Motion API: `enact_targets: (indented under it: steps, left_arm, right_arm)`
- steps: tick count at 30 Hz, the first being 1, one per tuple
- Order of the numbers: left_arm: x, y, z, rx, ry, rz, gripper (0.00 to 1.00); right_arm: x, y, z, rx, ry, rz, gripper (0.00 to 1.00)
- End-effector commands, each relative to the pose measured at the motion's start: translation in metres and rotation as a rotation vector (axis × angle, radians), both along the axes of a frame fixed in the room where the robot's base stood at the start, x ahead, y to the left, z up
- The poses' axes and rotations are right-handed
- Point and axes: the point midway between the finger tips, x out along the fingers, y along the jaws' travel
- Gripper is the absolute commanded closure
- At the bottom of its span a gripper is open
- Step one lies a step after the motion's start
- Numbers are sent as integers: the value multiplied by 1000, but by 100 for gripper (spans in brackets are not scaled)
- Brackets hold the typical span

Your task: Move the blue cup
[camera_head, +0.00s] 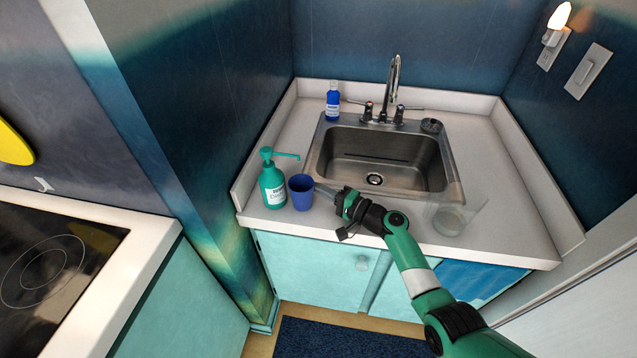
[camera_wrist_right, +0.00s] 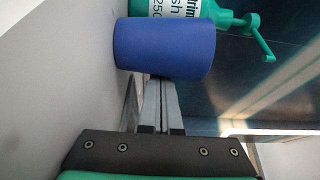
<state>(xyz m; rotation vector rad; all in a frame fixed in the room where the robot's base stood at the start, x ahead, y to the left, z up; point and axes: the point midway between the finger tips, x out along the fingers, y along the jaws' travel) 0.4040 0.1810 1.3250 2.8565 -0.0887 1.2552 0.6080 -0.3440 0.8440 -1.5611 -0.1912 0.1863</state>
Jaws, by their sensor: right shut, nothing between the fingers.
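The blue cup (camera_head: 301,194) stands upright on the white counter, left of the sink and just right of the green soap dispenser. My right gripper (camera_head: 317,187) reaches in from the right, with its fingertips close beside the cup. In the right wrist view the cup (camera_wrist_right: 165,48) fills the upper middle, beyond my closed fingers (camera_wrist_right: 155,88), and hides their tips. The fingers are together and hold nothing. Whether they touch the cup, I cannot tell. My left gripper is not in view.
The green soap dispenser (camera_head: 272,186) stands close against the cup's left side. A small blue bottle (camera_head: 333,101) is at the back. The steel sink (camera_head: 330,186) lies behind my gripper. A clear glass (camera_head: 449,219) stands on the right counter (camera_head: 515,220). The counter's front edge is near.

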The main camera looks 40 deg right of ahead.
Motion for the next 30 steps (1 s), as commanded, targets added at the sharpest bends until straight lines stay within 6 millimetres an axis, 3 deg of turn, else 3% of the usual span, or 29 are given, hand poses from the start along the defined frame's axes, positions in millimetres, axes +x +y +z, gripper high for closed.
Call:
enact_targets:
  steps: [7,9,18,30]
  left_arm:
    - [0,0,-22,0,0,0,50]
    - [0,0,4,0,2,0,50]
    - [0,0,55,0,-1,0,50]
    - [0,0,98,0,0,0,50]
  right_arm:
    - [7,-11,-5,0,-4,-4,100]
    - [6,-9,27,-2,-6,-2,100]
    - [6,-10,114,-1,-5,-3,100]
    - [-60,92,105,1,0,2,100]
